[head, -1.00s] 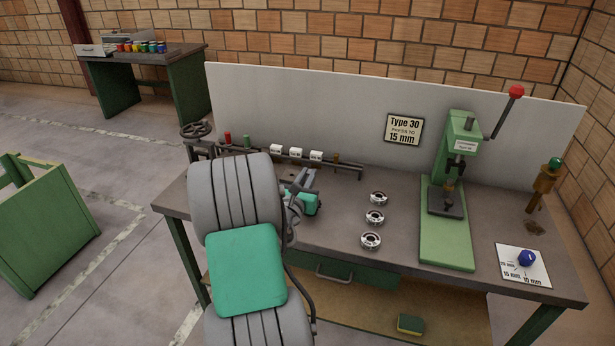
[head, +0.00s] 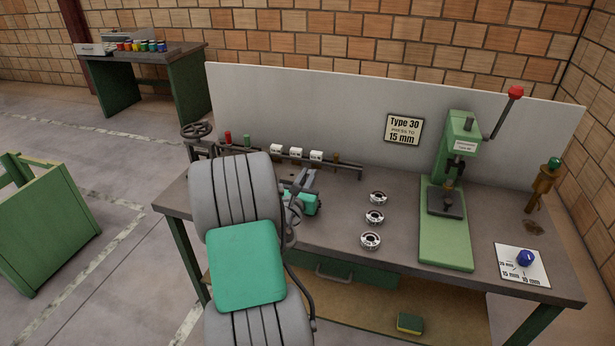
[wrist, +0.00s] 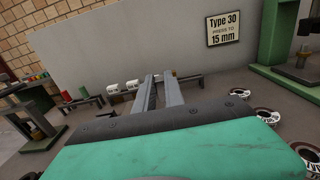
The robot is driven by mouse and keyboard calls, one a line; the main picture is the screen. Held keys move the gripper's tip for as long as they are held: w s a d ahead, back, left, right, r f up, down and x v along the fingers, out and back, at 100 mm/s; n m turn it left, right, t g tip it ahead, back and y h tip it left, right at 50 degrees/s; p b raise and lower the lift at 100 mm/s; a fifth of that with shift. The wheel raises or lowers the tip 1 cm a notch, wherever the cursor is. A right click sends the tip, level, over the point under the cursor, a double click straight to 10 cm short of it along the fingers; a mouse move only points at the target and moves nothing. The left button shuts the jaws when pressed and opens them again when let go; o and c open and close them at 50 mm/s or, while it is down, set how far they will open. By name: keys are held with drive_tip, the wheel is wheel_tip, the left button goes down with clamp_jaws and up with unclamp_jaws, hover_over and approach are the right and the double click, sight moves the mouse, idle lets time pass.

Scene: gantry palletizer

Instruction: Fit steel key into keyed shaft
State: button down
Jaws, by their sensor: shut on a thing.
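My gripper (head: 306,178) is low over the left half of the workbench, partly hidden behind my own arm. In the wrist view its two long grey fingers (wrist: 158,78) point away toward the back panel, nearly parallel with a narrow gap. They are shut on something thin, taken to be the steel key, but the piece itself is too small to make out. I cannot pick out the keyed shaft in either view; my arm hides part of the bench's left side.
Behind the gripper is a rail (head: 347,171) with white blocks (head: 296,152). Three metal rings (head: 375,217) lie to the right. A back panel (head: 330,105) closes the rear. Bench between rings and press is clear.

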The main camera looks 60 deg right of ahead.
drive_tip(key=shift+f+b, duration=2)
drive_tip(key=shift+f, duration=0.7)
drive_tip(key=c, duration=1.3)
unclamp_jaws()
drive_tip(key=shift+c, duration=0.2)
drive_tip(key=s+a+b, duration=0.1)
drive_tip(key=a+b, duration=0.1)
drive_tip(key=a, duration=0.5)
drive_tip(key=shift+s+a, duration=0.15)
drive_tip(key=shift+a, duration=0.2)
